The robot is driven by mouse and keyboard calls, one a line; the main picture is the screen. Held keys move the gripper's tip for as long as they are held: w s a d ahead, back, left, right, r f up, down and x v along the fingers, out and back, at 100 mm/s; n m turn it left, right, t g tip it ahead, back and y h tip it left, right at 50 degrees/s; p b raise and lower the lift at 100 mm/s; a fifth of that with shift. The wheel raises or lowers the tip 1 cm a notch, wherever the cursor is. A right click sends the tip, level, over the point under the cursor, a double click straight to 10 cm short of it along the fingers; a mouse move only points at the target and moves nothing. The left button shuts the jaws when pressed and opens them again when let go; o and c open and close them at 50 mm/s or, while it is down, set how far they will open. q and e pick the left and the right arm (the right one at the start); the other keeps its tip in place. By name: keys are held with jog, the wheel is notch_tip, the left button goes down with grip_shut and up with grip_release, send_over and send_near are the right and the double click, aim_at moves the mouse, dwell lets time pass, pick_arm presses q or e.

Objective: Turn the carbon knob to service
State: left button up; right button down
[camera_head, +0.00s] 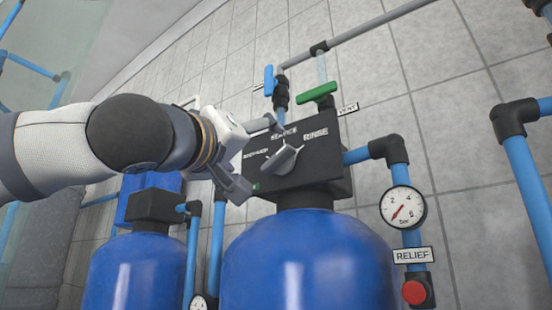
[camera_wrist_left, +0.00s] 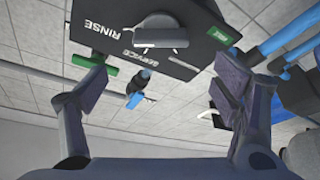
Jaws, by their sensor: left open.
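The carbon knob (camera_head: 284,158) is a grey bar-shaped handle on the face of a black control box (camera_head: 330,170) above a blue tank. The labels BACKWASH, SERVICE and RINSE surround it. Its bar lies slanted, upper right end toward RINSE; I cannot tell which end is the pointer. The knob also shows at the top of the left wrist view (camera_wrist_left: 160,33). My left gripper (camera_head: 252,154) is open, just left of the knob, with its fingers spread. In the left wrist view its fingers (camera_wrist_left: 163,92) have nothing between them. My right gripper is not in view.
A blue valve handle (camera_head: 269,80) and a green one (camera_head: 318,92) sit on pipes behind the box. A pressure gauge (camera_head: 403,207) and a red relief button (camera_head: 414,292) are at right. A second blue tank (camera_head: 135,272) stands at left.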

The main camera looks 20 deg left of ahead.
aim_at(272, 156)
pick_arm(q)
jog(key=x, duration=0.7)
jog(key=shift+w+d+f, duration=0.1)
jog(key=shift+w+d, duration=0.05)
jog(key=shift+w, duration=0.3)
jog(key=shift+w+r, duration=0.25)
jog(key=shift+w, duration=0.1)
jog(key=c, duration=1.1)
